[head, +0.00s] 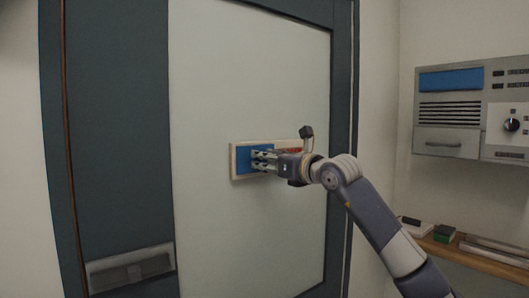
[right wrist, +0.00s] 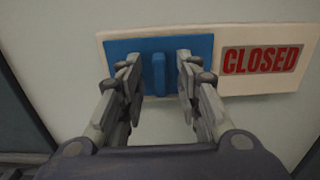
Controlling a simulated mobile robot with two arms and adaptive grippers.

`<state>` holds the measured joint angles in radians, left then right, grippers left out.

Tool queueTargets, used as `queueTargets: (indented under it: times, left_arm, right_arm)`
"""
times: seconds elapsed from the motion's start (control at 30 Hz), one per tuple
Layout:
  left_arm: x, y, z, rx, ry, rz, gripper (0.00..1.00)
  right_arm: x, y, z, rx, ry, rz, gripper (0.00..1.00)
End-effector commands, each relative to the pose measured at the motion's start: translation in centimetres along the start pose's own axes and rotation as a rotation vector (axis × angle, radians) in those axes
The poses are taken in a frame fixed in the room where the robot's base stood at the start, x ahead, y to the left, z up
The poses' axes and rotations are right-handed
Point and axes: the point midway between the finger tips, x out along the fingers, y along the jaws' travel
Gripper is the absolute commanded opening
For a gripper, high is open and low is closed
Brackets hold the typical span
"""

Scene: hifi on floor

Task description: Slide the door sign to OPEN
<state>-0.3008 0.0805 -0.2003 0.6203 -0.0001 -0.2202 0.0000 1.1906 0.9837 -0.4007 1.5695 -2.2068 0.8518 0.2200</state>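The door sign (head: 235,163) is a pale horizontal board on the door. It carries a blue slider plate at its left part, and red lettering shows to the right, partly behind my right gripper. In the right wrist view the sign (right wrist: 288,86) reads CLOSED in red, to the right of the blue slider plate (right wrist: 122,47) with its upright blue handle (right wrist: 158,74). My right gripper (right wrist: 161,75) is open, its fingers on either side of the handle with gaps visible; contact is not seen. My left gripper is not in view.
The door (head: 245,70) has a light panel in a dark frame, with a grey fixture (head: 130,268) low on its left. A grey wall unit (head: 450,110) is at the right. Below it, a wooden shelf (head: 470,252) holds small items.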

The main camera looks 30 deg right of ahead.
Motion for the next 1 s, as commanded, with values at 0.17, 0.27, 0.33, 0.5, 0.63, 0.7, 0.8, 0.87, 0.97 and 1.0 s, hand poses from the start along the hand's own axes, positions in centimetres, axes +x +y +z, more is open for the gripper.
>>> queueTargets:
  times: [0.17, 0.27, 0.33, 0.5, 0.63, 0.7, 0.8, 0.87, 0.97, 1.0]
  left_arm:
    - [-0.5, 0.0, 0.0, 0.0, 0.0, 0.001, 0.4]
    - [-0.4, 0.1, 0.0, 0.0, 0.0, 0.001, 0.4]
    - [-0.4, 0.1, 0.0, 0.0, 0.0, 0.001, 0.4]
    - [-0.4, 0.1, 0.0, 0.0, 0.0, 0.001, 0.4]
    - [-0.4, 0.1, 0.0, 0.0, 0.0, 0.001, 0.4]
    - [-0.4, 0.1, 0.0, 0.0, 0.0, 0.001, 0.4]
    - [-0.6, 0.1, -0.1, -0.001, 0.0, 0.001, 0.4]
    - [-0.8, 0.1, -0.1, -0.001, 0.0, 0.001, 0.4]
    - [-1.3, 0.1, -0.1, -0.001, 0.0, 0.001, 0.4]
    - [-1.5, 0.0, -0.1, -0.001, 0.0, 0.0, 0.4]
  right_arm:
    - [0.9, 0.0, 0.0, -0.001, -0.001, 0.0, 0.32]
    - [0.9, 0.0, -0.1, -0.001, -0.001, 0.0, 0.32]
    - [0.9, 0.0, -0.1, -0.001, -0.001, 0.0, 0.32]
    - [0.9, 0.0, -0.1, -0.001, 0.0, 0.0, 0.07]
    - [0.9, 0.0, -0.1, -0.001, 0.0, 0.0, 0.0]
    - [0.9, 0.0, -0.1, -0.001, 0.0, 0.0, 0.0]
    - [0.9, -0.5, 0.0, 0.0, 0.001, -0.002, 0.0]
    - [0.9, -1.4, 0.0, 0.0, 0.004, -0.002, 0.0]
    - [0.9, -3.8, 0.0, 0.003, 0.006, -0.005, 0.0]
    - [0.9, -4.8, 0.1, 0.004, 0.004, -0.006, 0.0]
